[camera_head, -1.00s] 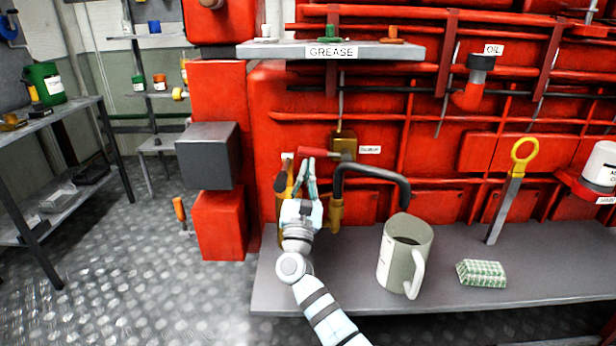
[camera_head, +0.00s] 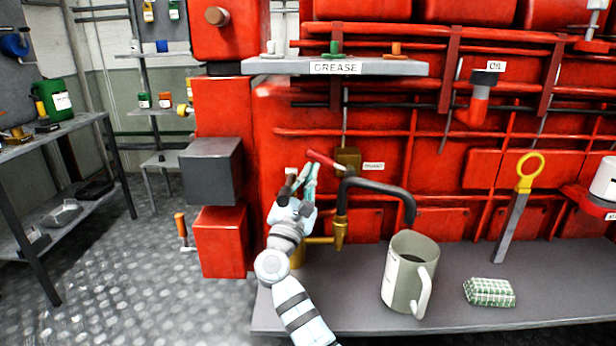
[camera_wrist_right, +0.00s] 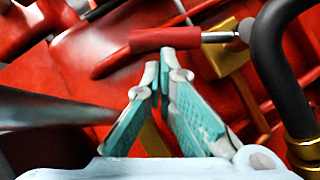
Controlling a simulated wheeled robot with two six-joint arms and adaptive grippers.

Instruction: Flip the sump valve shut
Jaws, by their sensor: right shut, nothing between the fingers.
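The sump valve is a brass block (camera_head: 347,158) on the red engine wall, with a red lever handle (camera_head: 325,160). The lever slants up to the left from the valve. In the right wrist view the red lever (camera_wrist_right: 165,39) lies across just ahead of my fingertips, with the brass block (camera_wrist_right: 228,58) behind it. My right gripper (camera_head: 309,168) is shut and empty, its tips at the lever's left part from below. The right wrist view shows the tips (camera_wrist_right: 158,70) close together; I cannot tell whether they touch the lever. My left gripper is out of view.
A black curved spout (camera_head: 385,187) on a brass pipe reaches out right of the valve, above a grey-green jug (camera_head: 408,272) on the bench (camera_head: 450,300). A yellow-handled dipstick-like tool (camera_head: 520,205) and a green checked cloth (camera_head: 489,292) are farther right. A grey box (camera_head: 210,170) juts out at left.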

